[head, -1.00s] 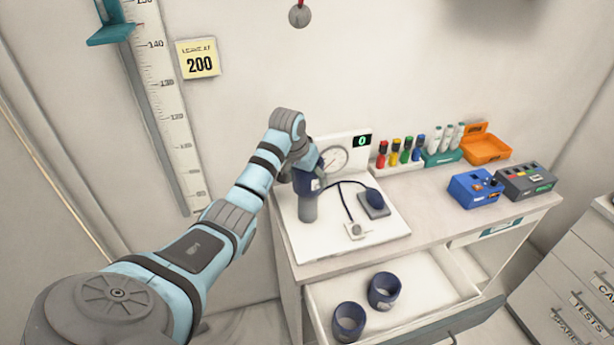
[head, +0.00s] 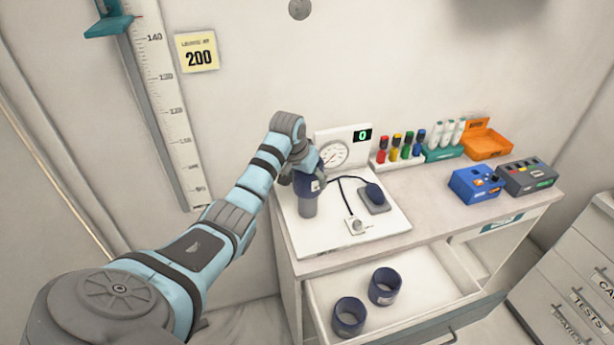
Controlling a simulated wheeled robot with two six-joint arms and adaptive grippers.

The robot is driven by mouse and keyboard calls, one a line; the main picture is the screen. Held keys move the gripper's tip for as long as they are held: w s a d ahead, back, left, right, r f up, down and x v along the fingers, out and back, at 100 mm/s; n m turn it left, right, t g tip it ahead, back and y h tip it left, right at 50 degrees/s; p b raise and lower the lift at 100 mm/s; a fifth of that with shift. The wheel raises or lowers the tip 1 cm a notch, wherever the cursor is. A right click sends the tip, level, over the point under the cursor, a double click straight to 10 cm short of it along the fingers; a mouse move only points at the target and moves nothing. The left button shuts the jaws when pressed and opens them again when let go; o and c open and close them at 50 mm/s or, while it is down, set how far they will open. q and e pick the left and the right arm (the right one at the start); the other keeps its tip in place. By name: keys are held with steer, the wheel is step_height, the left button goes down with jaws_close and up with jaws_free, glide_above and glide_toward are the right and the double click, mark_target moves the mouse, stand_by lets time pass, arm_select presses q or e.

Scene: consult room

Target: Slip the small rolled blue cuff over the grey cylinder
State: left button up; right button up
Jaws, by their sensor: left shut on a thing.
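The small rolled blue cuff (head: 307,186) is around the upper part of the grey cylinder (head: 308,208), which stands upright on a white board (head: 340,240). The cylinder's lower part shows bare below the cuff. My left gripper (head: 308,172) is above the cylinder, shut on the cuff; its fingertips are partly hidden by the wrist and the cuff. My right gripper is not in view.
Two larger blue cuffs (head: 349,316) (head: 384,286) stand in the open drawer (head: 440,285). A gauge panel (head: 342,150), a bulb pad (head: 374,197) and tubing are beside the cylinder. Coloured tubes, an orange box (head: 488,145) and a blue device (head: 475,186) stand farther right.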

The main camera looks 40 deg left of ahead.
mark_target(301, 188)
arm_select(q)
steer(key=shift+f+b, duration=0.7)
steer(key=shift+f, duration=1.15)
steer(key=shift+f+b, duration=1.35)
steer(key=shift+f, duration=1.5)
steer(key=o, duration=1.4)
steer(key=shift+c, duration=0.2)
steer(key=shift+r, duration=0.15)
steer(key=v, duration=1.2)
steer(key=shift+d, duration=0.1)
